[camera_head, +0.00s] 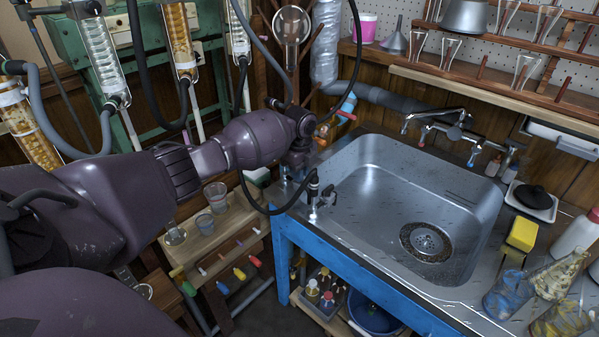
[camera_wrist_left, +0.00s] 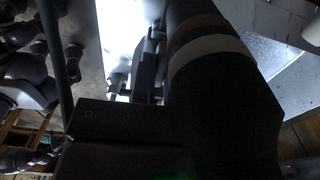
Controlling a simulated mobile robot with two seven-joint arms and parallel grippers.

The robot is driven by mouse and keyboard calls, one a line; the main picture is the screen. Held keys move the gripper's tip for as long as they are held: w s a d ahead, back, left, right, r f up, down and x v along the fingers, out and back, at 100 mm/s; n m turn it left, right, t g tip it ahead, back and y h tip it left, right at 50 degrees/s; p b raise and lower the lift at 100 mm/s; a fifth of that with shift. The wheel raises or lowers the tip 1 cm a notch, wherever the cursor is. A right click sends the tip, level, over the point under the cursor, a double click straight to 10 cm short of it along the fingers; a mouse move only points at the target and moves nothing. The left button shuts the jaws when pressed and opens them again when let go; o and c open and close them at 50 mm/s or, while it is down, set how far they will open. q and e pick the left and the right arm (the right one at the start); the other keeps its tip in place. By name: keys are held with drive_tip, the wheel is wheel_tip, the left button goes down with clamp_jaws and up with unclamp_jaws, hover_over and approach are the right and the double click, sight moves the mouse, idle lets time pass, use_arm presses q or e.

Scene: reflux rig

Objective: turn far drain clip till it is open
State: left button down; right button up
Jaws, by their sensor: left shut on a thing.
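My left gripper (camera_head: 298,172) points down at the back left corner of the sink. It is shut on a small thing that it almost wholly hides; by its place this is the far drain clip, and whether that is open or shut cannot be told. In the left wrist view the gripper (camera_wrist_left: 147,85) is dark against a bright surface, and its grip is unclear. A nearer drain clip (camera_head: 326,195) with a dark lever stands on the sink's left rim, at the end of a black hose (camera_head: 262,208), apart from the gripper. My right gripper is not in view.
The steel sink (camera_head: 375,190) lies right of the gripper, its basin clear. Dark hoses (camera_head: 150,85) hang around my left arm. A wooden stand (camera_head: 215,235) with small cups is below it. A tap (camera_head: 455,125) and glassware stand behind and to the right.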

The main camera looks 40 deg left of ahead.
use_arm(q)
drive_tip(key=c, duration=1.1)
unclamp_jaws()
drive_tip(key=shift+c, duration=0.2)
wheel_tip(320, 180, up, 6)
drive_tip(key=shift+r+p, duration=0.2)
drive_tip(key=shift+p, duration=0.55)
wheel_tip(320, 180, up, 4)
drive_tip(key=shift+r+p, duration=0.2)
drive_tip(key=shift+p, duration=0.15)
